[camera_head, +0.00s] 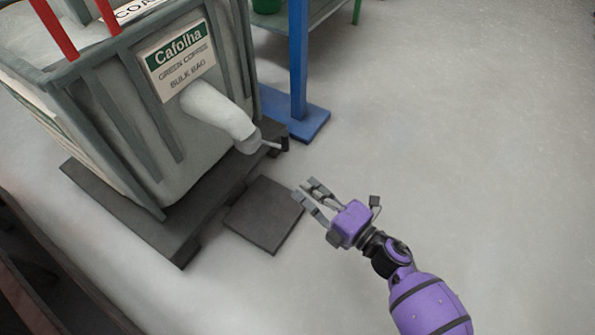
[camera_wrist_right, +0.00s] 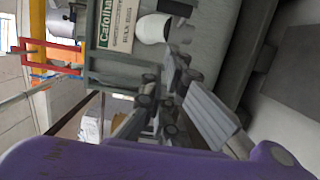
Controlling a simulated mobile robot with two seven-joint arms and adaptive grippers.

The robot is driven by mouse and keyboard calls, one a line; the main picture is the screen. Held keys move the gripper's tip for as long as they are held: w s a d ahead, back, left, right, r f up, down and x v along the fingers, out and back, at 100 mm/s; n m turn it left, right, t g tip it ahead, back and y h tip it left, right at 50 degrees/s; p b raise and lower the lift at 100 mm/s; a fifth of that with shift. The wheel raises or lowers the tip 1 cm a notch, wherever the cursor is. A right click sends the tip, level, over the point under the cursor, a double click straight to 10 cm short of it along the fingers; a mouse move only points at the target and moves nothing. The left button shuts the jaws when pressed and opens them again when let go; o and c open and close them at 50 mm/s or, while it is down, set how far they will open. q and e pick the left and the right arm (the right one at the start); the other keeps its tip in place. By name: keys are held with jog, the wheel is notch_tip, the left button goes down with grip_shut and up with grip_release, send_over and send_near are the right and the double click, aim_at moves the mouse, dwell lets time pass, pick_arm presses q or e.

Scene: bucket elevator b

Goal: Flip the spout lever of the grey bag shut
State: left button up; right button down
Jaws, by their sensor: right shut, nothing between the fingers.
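The grey bag (camera_head: 185,115) with a green "Cafolha" label stands at the upper left in the head view. Its white spout (camera_head: 217,110) slopes down to a grey collar (camera_head: 247,141). The spout lever (camera_head: 283,144), with a dark end, sticks out to the right from the collar. My right gripper (camera_head: 308,191) is shut and empty, below and to the right of the lever and apart from it. In the right wrist view, the fingers (camera_wrist_right: 166,100) are below the spout (camera_wrist_right: 153,29). My left gripper is out of view.
The bag rests on a dark base (camera_head: 180,240). A dark flat plate (camera_head: 264,213) lies on the floor below the spout. A blue post (camera_head: 298,60) with a foot stands behind the lever. The pale floor to the right is clear.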

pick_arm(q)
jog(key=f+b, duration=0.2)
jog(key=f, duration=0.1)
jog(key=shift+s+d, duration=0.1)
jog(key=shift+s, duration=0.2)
pick_arm(e)
jog(key=w+d+x, duration=0.2)
jog(key=x, duration=1)
jog(key=shift+d, duration=0.25)
